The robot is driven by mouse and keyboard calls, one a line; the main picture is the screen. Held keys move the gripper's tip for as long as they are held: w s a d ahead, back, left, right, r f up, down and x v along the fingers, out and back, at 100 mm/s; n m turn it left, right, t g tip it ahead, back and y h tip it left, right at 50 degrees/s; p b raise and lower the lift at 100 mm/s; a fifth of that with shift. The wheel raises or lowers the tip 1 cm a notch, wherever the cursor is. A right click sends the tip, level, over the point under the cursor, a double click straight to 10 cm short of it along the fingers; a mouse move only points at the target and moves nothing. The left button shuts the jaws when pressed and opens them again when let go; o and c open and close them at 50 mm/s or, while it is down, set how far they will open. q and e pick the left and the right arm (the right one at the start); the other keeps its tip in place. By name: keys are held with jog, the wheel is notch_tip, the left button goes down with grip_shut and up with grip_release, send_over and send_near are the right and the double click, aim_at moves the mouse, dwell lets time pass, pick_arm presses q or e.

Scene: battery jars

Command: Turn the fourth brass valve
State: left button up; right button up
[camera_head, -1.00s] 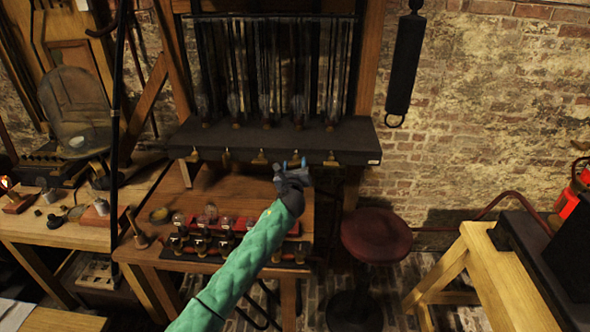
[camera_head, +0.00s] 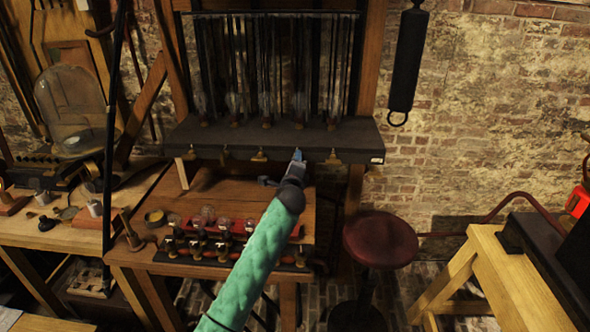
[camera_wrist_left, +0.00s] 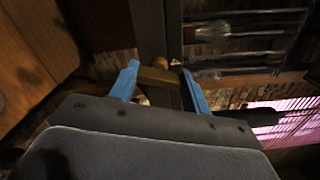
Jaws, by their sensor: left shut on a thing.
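A row of small brass valves hangs along the front edge of a dark shelf (camera_head: 230,138). Valves show at left (camera_head: 223,154), middle (camera_head: 259,155) and right (camera_head: 333,157). My left gripper (camera_head: 298,155) reaches up to the edge between the middle and right ones, hiding the valve there in the head view. In the left wrist view, my blue fingers (camera_wrist_left: 160,82) stand on either side of a brass valve (camera_wrist_left: 155,77), shut on it. The valve lies across between the fingertips. My right gripper is not in view.
Glass tubes and bulbs (camera_head: 267,105) stand on the shelf above the valves. Below is a wooden bench (camera_head: 215,190) with several jars on it. A red stool (camera_head: 380,240) stands at right, and a black cylinder (camera_head: 408,60) hangs on the wall.

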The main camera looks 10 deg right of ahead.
pick_arm(q)
jog(key=shift+f+n+b, duration=0.2)
jog(key=shift+n+b, duration=0.75)
jog(key=shift+n, duration=1.05)
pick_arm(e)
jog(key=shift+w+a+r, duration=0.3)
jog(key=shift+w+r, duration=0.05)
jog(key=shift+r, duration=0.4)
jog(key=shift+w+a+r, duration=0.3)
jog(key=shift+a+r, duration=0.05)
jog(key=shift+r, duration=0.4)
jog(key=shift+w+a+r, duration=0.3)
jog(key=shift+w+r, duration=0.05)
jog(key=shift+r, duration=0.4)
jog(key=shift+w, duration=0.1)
pick_arm(q)
jog(key=o, duration=1)
jog(key=shift+c, duration=0.2)
jog(key=b+v, duration=0.2)
jog(key=v, duration=0.5)
jog(key=shift+s+a+b, duration=0.15)
jog(key=shift+s+b, duration=0.2)
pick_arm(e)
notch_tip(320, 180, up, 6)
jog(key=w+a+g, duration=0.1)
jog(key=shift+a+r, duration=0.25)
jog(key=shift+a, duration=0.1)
